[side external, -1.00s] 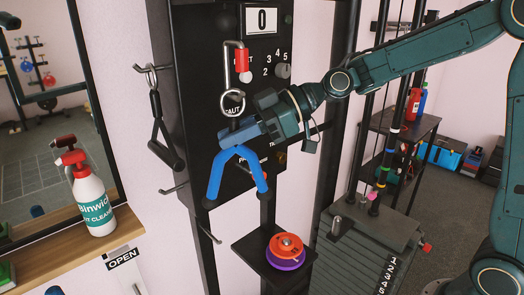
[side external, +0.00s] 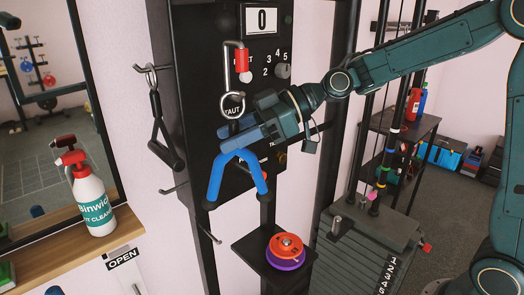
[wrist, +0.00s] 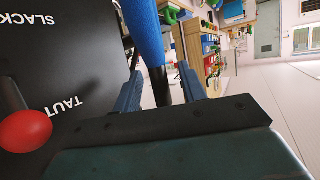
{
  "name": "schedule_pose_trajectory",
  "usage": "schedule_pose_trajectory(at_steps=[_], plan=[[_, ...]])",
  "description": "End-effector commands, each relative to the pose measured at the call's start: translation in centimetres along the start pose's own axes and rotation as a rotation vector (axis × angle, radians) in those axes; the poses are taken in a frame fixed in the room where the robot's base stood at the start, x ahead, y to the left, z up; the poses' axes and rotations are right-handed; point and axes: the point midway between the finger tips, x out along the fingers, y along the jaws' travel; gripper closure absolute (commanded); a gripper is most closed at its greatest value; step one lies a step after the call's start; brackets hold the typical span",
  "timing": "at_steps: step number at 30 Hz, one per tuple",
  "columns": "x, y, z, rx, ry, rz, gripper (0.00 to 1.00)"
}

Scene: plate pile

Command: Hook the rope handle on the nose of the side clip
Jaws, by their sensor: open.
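The blue rope handle (side external: 217,180) hangs as an upside-down V in front of the black panel. In the wrist view its blue part (wrist: 145,30) and black neck show between the fingers. My gripper (side external: 235,135) is open around the neck, just above the V; the fingers also show apart in the wrist view (wrist: 160,88). A silver ring-shaped clip (side external: 224,112) hangs just above the fingers, below a red piece (side external: 242,60). My gripper hides the join between clip and handle, so I cannot tell whether they are hooked.
A black handle (side external: 164,150) hangs on a wall hook at left, with empty hooks below. Red and purple discs (side external: 286,250) sit on a small black platform below. A spray bottle (side external: 95,205) stands on the wooden shelf. The panel is close behind the gripper.

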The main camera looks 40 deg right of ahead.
Motion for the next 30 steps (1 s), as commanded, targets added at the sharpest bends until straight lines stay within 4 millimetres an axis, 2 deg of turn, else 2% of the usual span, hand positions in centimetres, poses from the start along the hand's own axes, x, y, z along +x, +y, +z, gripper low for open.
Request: schedule_pose_trajectory(at_steps=[5,11,30], plan=[[-0.4,0.1,0.0,0.000,0.001,0.001,0.58],[-1.8,0.1,0.0,0.000,0.001,0.003,0.58],[-9.6,0.1,0.0,0.000,0.002,0.005,0.58]])
